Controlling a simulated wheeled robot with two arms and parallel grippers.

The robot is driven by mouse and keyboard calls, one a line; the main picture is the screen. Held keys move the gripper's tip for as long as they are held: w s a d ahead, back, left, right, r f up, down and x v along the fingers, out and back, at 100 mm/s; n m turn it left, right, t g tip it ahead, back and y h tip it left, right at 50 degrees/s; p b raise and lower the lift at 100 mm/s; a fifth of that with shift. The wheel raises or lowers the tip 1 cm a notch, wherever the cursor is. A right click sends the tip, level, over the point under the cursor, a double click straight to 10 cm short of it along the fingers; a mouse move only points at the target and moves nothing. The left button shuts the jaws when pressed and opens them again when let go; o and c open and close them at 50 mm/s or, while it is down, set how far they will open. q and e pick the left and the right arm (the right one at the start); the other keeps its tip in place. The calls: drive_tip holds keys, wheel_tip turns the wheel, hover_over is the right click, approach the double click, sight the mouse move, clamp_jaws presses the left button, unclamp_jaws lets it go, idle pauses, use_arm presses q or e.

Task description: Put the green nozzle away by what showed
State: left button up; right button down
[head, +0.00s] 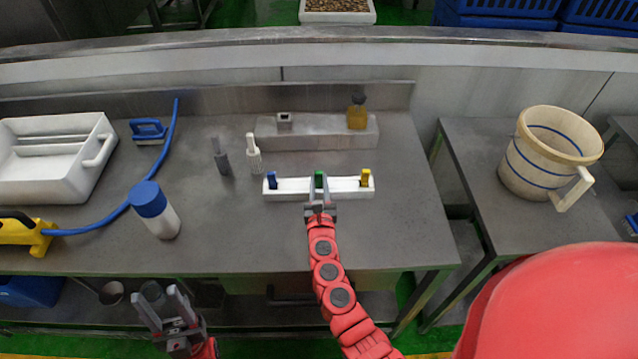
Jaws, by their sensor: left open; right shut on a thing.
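The green nozzle (319,179) stands at the middle of a white rack (293,187) on the grey table. A blue nozzle (272,180) is at the rack's left end and a yellow nozzle (365,178) at its right end. My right gripper (319,185) reaches in from below, its fingers on both sides of the green nozzle and shut on it. The nozzle's lower part is hidden, so I cannot tell whether it is seated or lifted. My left gripper (166,305) is open and empty, low in front of the table.
Behind the rack, a grey block (330,138) bears a small grey piece (284,121) and a yellow dark-topped piece (357,113). Grey (221,157) and white (254,156) upright pieces stand left. A blue-lidded jar (160,221), blue hose (98,224) and white tub (92,170) are farther left.

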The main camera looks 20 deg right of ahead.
drive_tip(key=c, duration=0.7)
unclamp_jaws()
drive_tip(key=shift+f, duration=0.1)
